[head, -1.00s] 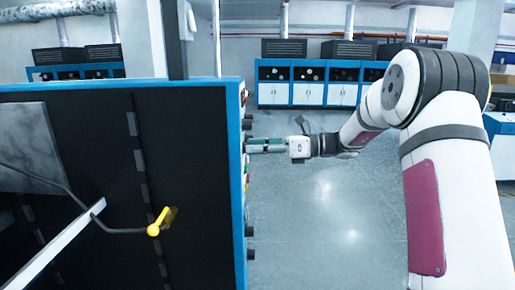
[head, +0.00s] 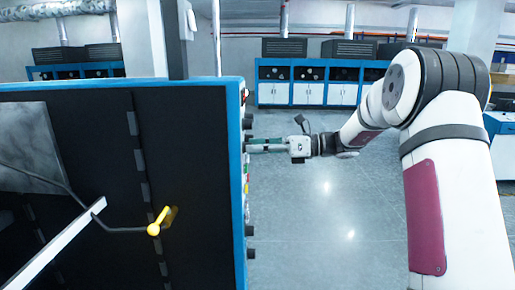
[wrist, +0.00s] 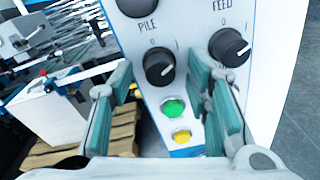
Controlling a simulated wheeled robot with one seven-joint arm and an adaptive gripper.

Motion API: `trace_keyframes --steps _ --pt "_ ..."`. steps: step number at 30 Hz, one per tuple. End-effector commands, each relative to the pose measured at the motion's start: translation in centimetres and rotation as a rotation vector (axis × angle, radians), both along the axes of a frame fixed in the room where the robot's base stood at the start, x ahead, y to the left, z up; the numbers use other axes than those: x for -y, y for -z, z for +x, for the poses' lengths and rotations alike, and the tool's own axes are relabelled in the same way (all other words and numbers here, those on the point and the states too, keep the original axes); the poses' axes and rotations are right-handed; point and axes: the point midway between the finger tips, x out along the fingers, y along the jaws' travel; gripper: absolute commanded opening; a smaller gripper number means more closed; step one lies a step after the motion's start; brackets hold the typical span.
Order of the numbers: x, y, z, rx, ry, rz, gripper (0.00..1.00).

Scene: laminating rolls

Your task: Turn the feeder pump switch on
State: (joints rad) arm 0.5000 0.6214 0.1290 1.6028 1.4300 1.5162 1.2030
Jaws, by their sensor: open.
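The blue-edged machine's white control panel (wrist: 240,85) fills the middle of the wrist view. A black rotary knob (wrist: 228,47) sits under the label "FEED", with a white mark on its right side. A second black knob (wrist: 158,67) sits under the label "PILE", also with a white mark on its right. I cannot read the rest of the labels. My gripper (wrist: 160,90) is open and empty, with the "PILE" knob between and ahead of its teal fingers. The right finger is below and left of the "FEED" knob. In the head view my gripper (head: 262,145) is close to the panel's edge.
A green button (wrist: 173,107) and a yellow button (wrist: 181,136) lie below the "PILE" knob. A yellow-tipped handle (head: 154,228) stands out from the machine's dark side (head: 110,150). The floor (head: 320,215) right of the machine is clear.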

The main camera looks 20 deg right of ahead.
Motion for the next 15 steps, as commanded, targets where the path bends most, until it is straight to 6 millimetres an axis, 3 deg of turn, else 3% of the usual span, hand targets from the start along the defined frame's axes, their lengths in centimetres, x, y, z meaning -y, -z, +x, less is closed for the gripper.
trace_keyframes --steps 5,15 --pt "1.5 -0.1 -0.5 0.001 0.003 -0.001 0.44" --pt "7.8 -0.5 -2.8 0.000 0.004 -0.001 0.44"
